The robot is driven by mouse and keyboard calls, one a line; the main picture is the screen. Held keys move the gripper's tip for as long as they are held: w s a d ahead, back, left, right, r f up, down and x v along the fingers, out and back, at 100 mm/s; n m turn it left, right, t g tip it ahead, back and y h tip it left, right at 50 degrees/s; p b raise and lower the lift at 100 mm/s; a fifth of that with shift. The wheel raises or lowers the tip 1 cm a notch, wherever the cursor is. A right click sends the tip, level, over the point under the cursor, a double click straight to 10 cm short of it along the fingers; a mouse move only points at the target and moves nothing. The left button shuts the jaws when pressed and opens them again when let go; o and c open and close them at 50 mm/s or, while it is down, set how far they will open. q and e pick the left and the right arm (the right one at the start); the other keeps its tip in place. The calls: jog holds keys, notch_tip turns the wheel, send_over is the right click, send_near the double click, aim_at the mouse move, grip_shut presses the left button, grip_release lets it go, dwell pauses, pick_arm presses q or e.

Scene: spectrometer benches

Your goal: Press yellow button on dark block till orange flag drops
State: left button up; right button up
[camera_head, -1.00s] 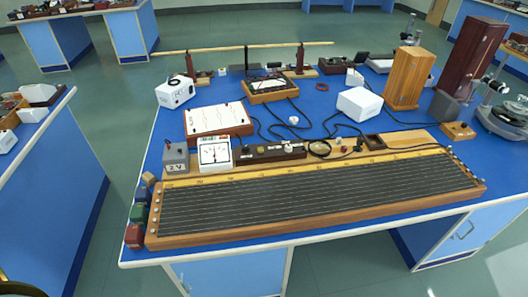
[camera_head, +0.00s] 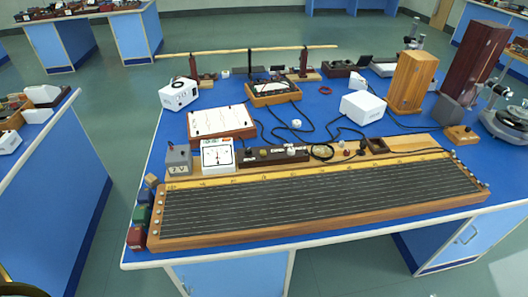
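A long dark brown block (camera_head: 272,156) lies on the blue bench behind the wire board, right of the white dial meter (camera_head: 217,156). Small knobs or buttons sit along its top, one of them pale. A small yellowish spot (camera_head: 264,152) shows on it, too small to tell if it is the yellow button. I cannot make out an orange flag.
A long wooden board with dark wires (camera_head: 310,200) fills the bench's front. Small coloured cubes stand at its left end. A white box (camera_head: 361,107), a wooden box (camera_head: 411,82) and loose black cables lie behind.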

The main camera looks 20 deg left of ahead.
pick_arm(q)
grip_shut()
jog(key=shift+a, duration=0.1)
dwell(1.6)
